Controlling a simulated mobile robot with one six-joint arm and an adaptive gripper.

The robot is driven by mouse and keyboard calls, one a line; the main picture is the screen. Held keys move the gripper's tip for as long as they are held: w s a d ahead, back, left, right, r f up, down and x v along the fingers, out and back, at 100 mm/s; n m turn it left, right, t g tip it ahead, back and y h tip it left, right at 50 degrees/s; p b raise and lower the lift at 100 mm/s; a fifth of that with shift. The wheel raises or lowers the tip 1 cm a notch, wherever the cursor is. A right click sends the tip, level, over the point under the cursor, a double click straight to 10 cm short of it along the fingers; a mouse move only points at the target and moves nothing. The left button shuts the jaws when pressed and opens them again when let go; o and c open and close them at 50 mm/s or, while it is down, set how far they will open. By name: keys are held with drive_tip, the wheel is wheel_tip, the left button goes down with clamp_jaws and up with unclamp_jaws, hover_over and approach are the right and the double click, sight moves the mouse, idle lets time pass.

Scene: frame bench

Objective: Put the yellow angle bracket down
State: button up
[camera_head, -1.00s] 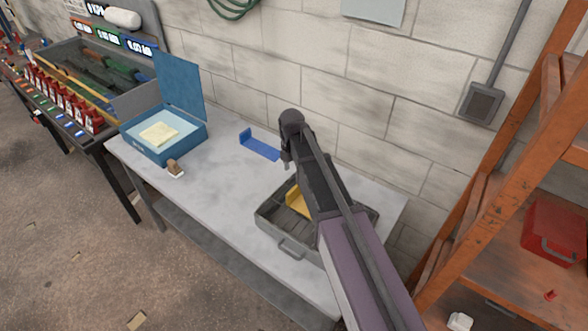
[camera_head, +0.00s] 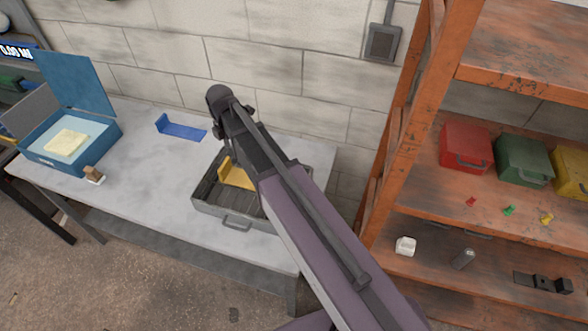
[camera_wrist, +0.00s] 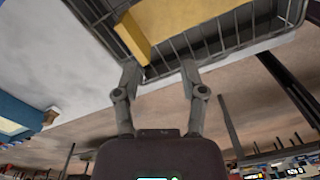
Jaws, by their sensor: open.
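The yellow angle bracket (camera_head: 236,175) lies in the grey wire-bottomed tray (camera_head: 215,213) on the bench, partly hidden by my arm in the head view. In the wrist view the bracket (camera_wrist: 133,38) stretches across the tray (camera_wrist: 95,8), beyond my fingertips. My gripper (camera_wrist: 160,70) is open, its two fingers apart with nothing between them. The fingertips appear near the tray's edge, apart from the bracket. In the head view my arm hides the gripper's fingers and the right part of the tray.
A blue angle bracket (camera_head: 180,129) lies on the bench (camera_head: 150,190) behind the tray. An open blue box (camera_head: 75,160) and a small brown item (camera_head: 94,174) are at left. An orange shelf rack (camera_head: 400,165) with red (camera_head: 466,145) and green (camera_head: 523,158) boxes stands at right.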

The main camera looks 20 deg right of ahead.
drive_tip(key=s+d+m, duration=1.5)
drive_tip(key=d+m, duration=0.1)
drive_tip(key=m, duration=0.8)
drive_tip(key=shift+d, duration=0.4)
